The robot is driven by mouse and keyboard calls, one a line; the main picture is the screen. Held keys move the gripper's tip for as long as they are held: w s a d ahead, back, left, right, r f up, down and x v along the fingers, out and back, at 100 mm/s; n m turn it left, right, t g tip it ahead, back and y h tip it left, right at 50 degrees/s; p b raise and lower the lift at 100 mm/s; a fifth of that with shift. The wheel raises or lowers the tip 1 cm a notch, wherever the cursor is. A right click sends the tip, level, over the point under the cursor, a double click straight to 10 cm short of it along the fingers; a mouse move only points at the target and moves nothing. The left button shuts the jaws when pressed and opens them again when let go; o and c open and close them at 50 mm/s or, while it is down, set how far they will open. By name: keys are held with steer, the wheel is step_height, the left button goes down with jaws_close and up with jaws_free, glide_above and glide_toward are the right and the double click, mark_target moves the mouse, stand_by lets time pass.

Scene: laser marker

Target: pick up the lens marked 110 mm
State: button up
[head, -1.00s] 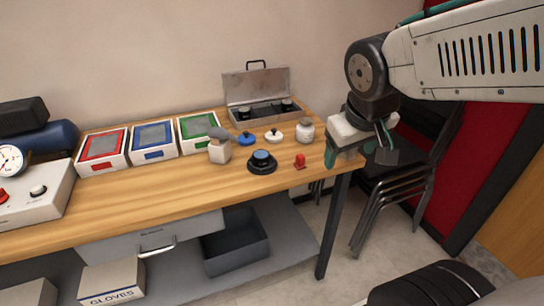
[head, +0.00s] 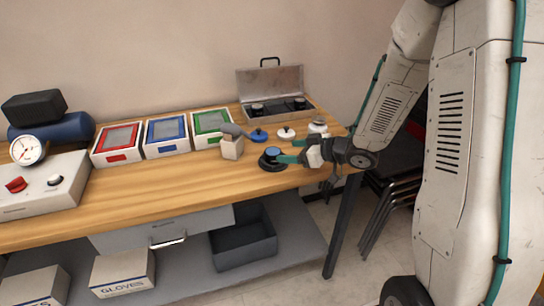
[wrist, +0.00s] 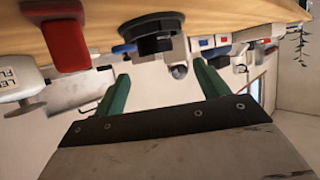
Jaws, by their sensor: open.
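Several round dark pieces are in view, but no 110 mm marking is legible on any. A black round piece with a blue top (head: 271,157) stands on the table; it also shows in the wrist view (wrist: 152,38). Two dark round pieces (head: 258,108) sit in the open metal case (head: 272,80) at the back. My gripper (head: 290,151) is open and empty. It reaches in from the right, its green fingers close to the blue-topped piece. In the wrist view my fingers (wrist: 160,70) are apart, with the black piece just beyond them; contact cannot be told.
A blue knobbed disc (head: 258,136), a white knobbed disc (head: 285,132) and a white jar (head: 317,126) stand behind. A beige block (head: 232,149) is to the left. A red object (wrist: 62,42) is near my gripper. The wooden table's (head: 180,189) front strip is clear.

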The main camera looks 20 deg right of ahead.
mark_target(275, 152)
steer(key=x, duration=0.6)
steer(key=shift+w+f, duration=0.3)
steer(key=shift+f, duration=0.1)
steer(key=shift+d, duration=0.1)
steer(key=c, duration=1.2)
